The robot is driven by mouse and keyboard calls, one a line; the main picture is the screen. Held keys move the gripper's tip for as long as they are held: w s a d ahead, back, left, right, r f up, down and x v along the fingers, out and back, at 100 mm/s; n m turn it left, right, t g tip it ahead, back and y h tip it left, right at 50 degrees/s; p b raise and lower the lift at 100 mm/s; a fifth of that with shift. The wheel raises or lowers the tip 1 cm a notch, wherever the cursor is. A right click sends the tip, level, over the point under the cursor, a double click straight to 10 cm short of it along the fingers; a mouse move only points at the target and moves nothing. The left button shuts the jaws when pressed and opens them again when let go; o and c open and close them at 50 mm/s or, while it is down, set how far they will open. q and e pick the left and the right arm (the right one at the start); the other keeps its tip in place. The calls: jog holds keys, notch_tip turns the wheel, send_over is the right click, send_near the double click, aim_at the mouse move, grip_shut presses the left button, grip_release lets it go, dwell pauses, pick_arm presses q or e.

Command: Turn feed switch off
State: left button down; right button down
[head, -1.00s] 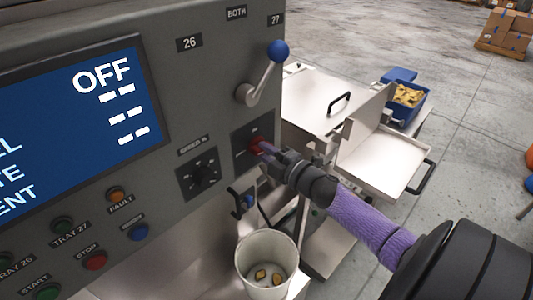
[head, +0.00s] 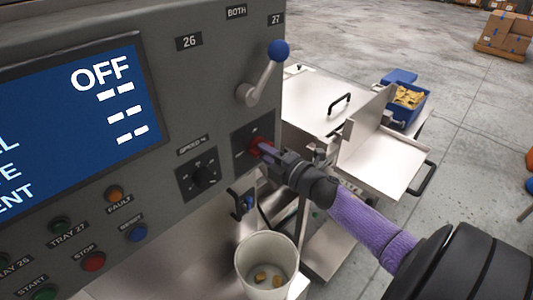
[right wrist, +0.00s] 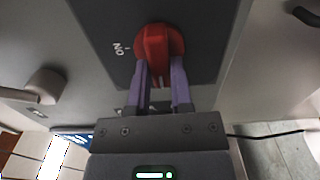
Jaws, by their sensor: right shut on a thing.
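The feed switch is a red rotary knob (right wrist: 157,42) on a dark plate of the grey control panel (head: 200,120). In the head view the red knob (head: 255,146) is partly hidden by my right gripper (head: 266,152). In the right wrist view the gripper's two purple fingers (right wrist: 161,82) are shut on the knob's handle. An "ON" mark shows to the left of the knob in that view; any other label is hidden. The display (head: 75,115) on the panel reads "OFF". My left gripper is not in view.
A lever with a blue ball (head: 278,51) stands out above the switch. A black speed dial (head: 204,175) sits to its left. A white bucket (head: 243,258) stands below. Steel trays (head: 380,160) and a blue bin (head: 424,110) are at the right.

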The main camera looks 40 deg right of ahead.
jog(key=c, duration=0.5)
grip_release()
jog(key=shift+s, duration=0.1)
jog(key=s, duration=0.6)
jog(key=s+d, duration=0.1)
jog(key=s, duration=0.2)
jog(key=shift+s+b, duration=0.3)
jog(key=shift+s, duration=0.05)
